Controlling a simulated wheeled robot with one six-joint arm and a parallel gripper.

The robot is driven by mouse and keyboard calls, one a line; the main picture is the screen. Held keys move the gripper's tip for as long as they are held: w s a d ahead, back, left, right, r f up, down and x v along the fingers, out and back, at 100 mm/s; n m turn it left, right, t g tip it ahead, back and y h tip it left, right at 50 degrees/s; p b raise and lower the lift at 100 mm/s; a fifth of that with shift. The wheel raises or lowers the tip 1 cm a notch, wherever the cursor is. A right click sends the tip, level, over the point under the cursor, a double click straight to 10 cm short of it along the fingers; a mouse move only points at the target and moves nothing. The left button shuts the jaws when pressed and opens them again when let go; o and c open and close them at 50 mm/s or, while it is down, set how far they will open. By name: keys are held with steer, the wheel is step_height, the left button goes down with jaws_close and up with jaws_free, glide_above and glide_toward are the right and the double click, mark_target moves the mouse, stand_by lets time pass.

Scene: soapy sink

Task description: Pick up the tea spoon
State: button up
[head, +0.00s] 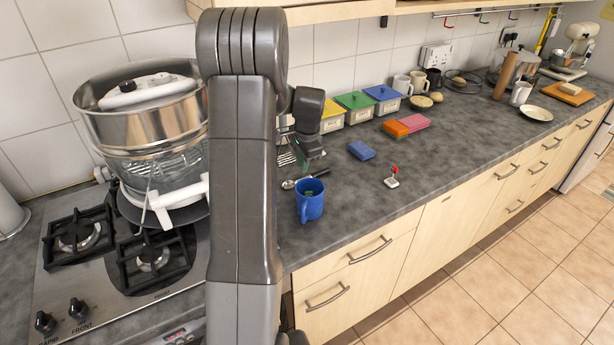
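A small metal spoon (288,184) lies on the grey worktop in the head view, just behind the blue mug (310,205). Its rounded bowl end shows at the left, and its thin handle runs to the right. I cannot tell from this view whether it is a tea spoon. My gripper (312,168) hangs just above and behind the spoon, partly hidden by my arm. Its fingertips are too small and dark to show whether they are open or shut, or whether they touch the handle.
My arm blocks the middle left. A hob (120,250) with a large steel pot (140,115) stands at left. A blue sponge (361,150) and a small red-and-white item (392,178) lie right of the mug. Lidded boxes (355,103) line the wall. The front right worktop is clear.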

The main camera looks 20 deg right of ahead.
mark_target(298, 180)
steer(key=shift+w+a+f+p, duration=0.1)
steer(key=shift+w+f+p, duration=0.15)
steer(key=shift+f, duration=0.8)
steer(key=shift+w+a+f+p, duration=0.15)
steer(key=shift+f+p, duration=0.25)
steer(key=shift+f, duration=0.6)
steer(key=shift+w+a+f+p, duration=0.1)
steer(key=shift+w+f+p, duration=0.15)
steer(key=shift+f, duration=0.8)
steer(key=shift+c, duration=0.3)
jaws_close()
